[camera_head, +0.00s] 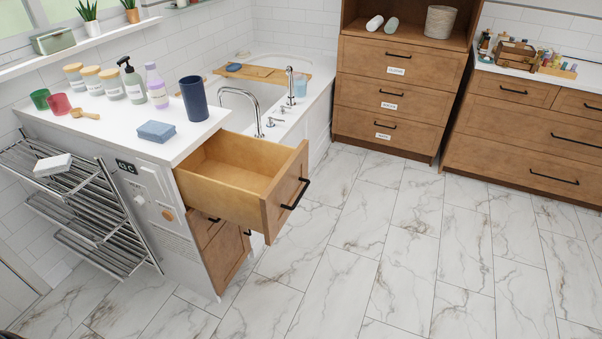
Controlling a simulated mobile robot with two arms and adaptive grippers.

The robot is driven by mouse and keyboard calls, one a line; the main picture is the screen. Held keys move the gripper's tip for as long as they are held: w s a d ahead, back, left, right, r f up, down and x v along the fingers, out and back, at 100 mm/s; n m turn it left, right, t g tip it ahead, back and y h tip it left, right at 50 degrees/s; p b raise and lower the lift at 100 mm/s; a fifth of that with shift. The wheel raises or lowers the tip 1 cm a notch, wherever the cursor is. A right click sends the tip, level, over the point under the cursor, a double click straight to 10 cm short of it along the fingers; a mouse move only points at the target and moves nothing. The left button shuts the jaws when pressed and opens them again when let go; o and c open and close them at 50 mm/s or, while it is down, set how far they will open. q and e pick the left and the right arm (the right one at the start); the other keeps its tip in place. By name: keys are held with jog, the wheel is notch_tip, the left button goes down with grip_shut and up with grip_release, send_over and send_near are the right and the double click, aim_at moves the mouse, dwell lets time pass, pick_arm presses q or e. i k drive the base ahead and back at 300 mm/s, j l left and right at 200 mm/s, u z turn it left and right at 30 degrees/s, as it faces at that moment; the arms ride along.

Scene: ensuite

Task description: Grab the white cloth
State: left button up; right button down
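A small folded white cloth (53,165) lies on the upper part of the metal drying rack (88,213) at the left. The rack is mounted on the side of the white-topped counter. Neither of my grippers is in view, and nothing is seen touching the cloth.
A wooden drawer (238,183) stands open from the counter (112,119). A blue folded cloth (156,131), a dark blue cup (194,98) and several bottles and jars stand on top. Rolled towels (375,23) lie in the back cabinet. The marble floor (390,240) is clear.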

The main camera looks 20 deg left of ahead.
aim_at(56, 164)
jog(key=u, duration=2.1)
jog(key=i+u, duration=0.15)
jog(key=u, duration=0.5)
